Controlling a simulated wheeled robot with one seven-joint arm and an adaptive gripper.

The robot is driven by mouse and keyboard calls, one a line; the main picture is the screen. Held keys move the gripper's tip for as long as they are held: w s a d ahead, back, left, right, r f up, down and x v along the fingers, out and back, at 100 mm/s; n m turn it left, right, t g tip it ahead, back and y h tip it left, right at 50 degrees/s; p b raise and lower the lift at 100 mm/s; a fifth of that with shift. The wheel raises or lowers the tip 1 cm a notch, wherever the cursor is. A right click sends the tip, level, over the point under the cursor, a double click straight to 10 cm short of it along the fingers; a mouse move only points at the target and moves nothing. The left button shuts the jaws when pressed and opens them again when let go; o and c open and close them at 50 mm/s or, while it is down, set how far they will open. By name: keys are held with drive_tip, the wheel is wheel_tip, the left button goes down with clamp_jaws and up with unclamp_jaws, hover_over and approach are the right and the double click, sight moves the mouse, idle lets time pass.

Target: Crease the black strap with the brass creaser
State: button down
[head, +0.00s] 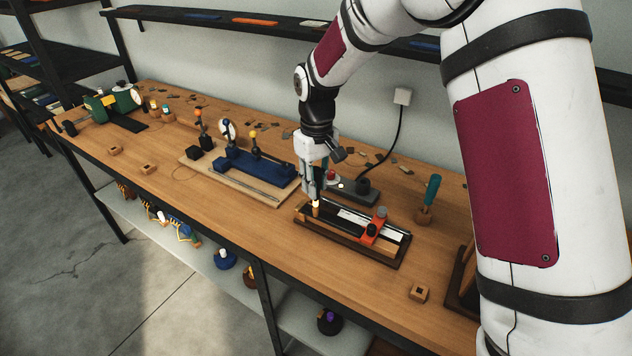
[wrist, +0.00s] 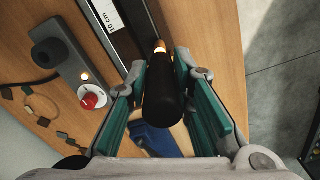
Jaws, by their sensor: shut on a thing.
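My gripper (head: 313,190) is shut on the black handle of the brass creaser (wrist: 162,98), which sits between the green finger pads (wrist: 197,98). The creaser's brass end (wrist: 160,47) shows past the handle in the wrist view and points down at the left end of a long fixture (head: 398,262) in the head view. A dark strip, likely the black strap (wrist: 143,22), lies along the fixture beside a white ruler (head: 357,218). I cannot tell whether the brass end touches it. A red clamp (head: 371,232) sits across the fixture's right part.
A grey control box (head: 352,190) with a red button (wrist: 91,97) stands behind the fixture. A blue press fixture (head: 250,165) on a board is to the left. A green-handled tool (head: 431,190) stands in a block at right.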

drive_tip(key=shift+a+f, duration=0.1)
drive_tip(key=shift+w+a+b, duration=0.85)
drive_tip(key=shift+a, duration=0.2)
wheel_tip(320, 180, up, 5)
drive_tip(key=shift+r+p, duration=0.1)
drive_tip(key=shift+p, duration=0.35)
idle(0.4)
